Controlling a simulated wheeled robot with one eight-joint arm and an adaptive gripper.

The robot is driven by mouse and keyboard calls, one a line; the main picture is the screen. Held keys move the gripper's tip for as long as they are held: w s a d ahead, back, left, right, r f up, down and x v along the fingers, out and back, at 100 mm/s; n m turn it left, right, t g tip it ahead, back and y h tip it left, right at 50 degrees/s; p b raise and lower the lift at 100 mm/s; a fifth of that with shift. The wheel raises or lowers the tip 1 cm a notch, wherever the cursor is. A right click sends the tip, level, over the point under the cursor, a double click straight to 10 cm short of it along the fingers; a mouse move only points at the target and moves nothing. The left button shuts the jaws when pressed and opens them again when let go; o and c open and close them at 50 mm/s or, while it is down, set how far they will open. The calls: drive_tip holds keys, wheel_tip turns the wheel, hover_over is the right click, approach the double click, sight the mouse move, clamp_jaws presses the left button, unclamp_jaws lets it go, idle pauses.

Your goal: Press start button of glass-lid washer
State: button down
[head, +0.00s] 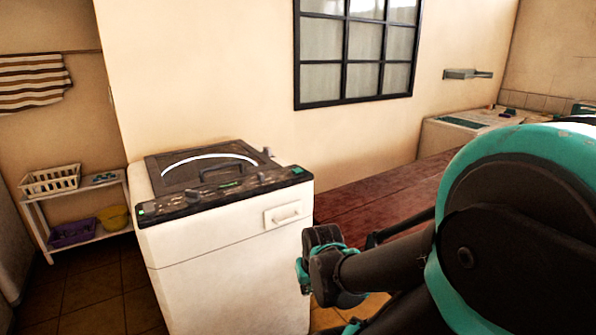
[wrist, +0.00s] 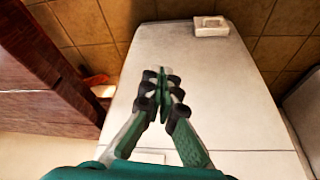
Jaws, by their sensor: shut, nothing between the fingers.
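The washer (head: 225,255) is a white top-loader with a dark lid (head: 200,165) that shows a curved bright edge; the lid is down. A dark control panel (head: 215,192) runs along its front top edge. Small green spots show at the panel's left end (head: 141,210) and right end (head: 297,171); I cannot tell which is the start button. In the wrist view my gripper (wrist: 162,74) is shut and empty, in front of a white surface of the washer (wrist: 225,95). The panel is not seen there. Whether the fingers touch anything is unclear.
A pale handle fitting (head: 285,215) is on the washer's front, and it also shows in the wrist view (wrist: 210,26). A red-brown wooden surface (head: 385,195) lies right of the washer. A white shelf (head: 90,235) with baskets stands left. Tiled floor (head: 95,290) lies between.

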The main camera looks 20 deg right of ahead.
wheel_tip(320, 180, up, 31)
drive_tip(key=m+t+h, duration=0.1)
drive_tip(key=m+t, duration=0.4)
drive_tip(key=m, duration=0.5)
hover_over(298, 170)
drive_tip(key=shift+s, duration=0.2)
drive_tip(key=shift+f, duration=0.1)
drive_tip(key=shift+f, duration=4.3)
drive_tip(key=shift+f, duration=0.15)
drive_tip(key=shift+f, duration=0.25)
